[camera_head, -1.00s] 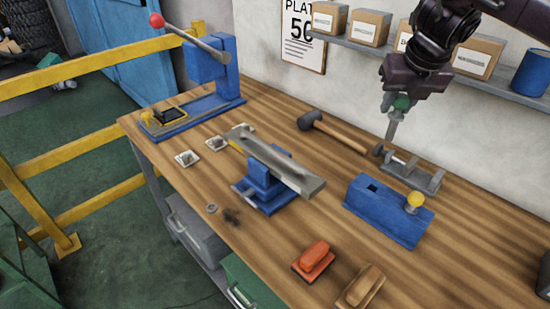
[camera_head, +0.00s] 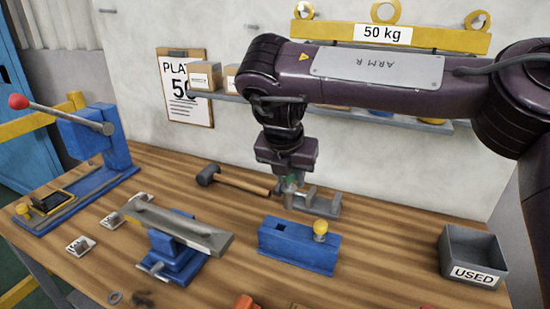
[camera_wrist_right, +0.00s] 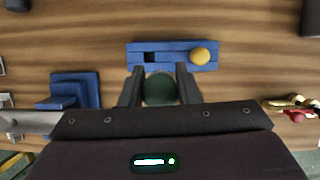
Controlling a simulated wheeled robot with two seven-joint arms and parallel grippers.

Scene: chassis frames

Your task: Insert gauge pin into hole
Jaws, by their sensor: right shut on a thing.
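My right gripper (camera_head: 290,186) is shut on the gauge pin, whose rounded green top (camera_wrist_right: 160,88) shows between the two fingers in the wrist view. In the head view only a small green part of the pin shows, and its lower end is hard to make out. The blue block (camera_head: 298,254) lies on the bench with a dark square hole (camera_head: 281,228) on its left and a yellow knob (camera_head: 320,228) on its right. In the wrist view the block (camera_wrist_right: 175,60) lies just beyond the fingertips. My left gripper is out of view.
A grey stand (camera_head: 325,208) is behind the block, overlapped by my gripper. A blue vise (camera_head: 176,262) with a grey bar, a mallet (camera_head: 235,180) and a lever press (camera_head: 90,140) are to the left. A grey USED bin (camera_head: 473,255) is at the right; bare wood separates it from the block.

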